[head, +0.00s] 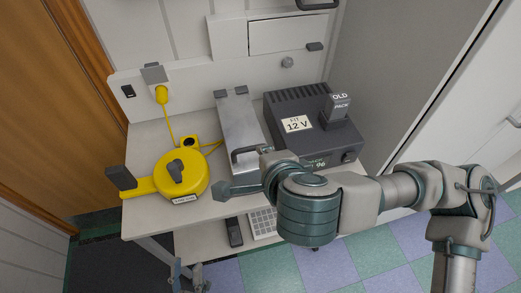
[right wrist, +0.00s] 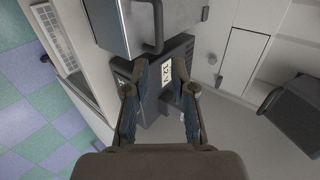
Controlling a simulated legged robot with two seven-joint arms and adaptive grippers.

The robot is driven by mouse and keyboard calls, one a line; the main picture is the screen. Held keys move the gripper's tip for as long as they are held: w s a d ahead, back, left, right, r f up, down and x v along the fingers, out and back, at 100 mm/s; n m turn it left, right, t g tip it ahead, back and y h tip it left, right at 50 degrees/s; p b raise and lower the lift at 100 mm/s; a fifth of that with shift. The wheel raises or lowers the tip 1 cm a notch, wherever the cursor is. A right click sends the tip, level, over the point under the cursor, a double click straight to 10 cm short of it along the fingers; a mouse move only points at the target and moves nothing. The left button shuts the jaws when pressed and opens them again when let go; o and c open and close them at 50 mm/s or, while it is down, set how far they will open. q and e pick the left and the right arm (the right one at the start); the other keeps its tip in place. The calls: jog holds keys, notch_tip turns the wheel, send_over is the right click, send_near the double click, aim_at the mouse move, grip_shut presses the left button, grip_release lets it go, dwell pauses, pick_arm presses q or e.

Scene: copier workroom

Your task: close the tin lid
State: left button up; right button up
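The tin is a silver metal box with its lid (head: 238,118) facing up, standing on the bench between a yellow reel and a dark power unit. A dark bar handle (head: 243,153) is on the lid's near end. In the right wrist view the tin (right wrist: 118,20) and its handle (right wrist: 155,30) are at the top. I cannot tell whether the lid is fully down. My right gripper (right wrist: 158,88) is open and empty, apart from the handle; my arm partly hides it in the head view. My left gripper (head: 186,272) shows only its parted fingertips at the bottom edge.
The dark power unit (head: 309,146) with an old pack (head: 340,106) stands right of the tin. The yellow reel (head: 180,175) stands left, its cord running to a wall plug (head: 161,94). A keyboard (head: 262,223) lies on a lower shelf.

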jog(key=shift+v, duration=1.85)
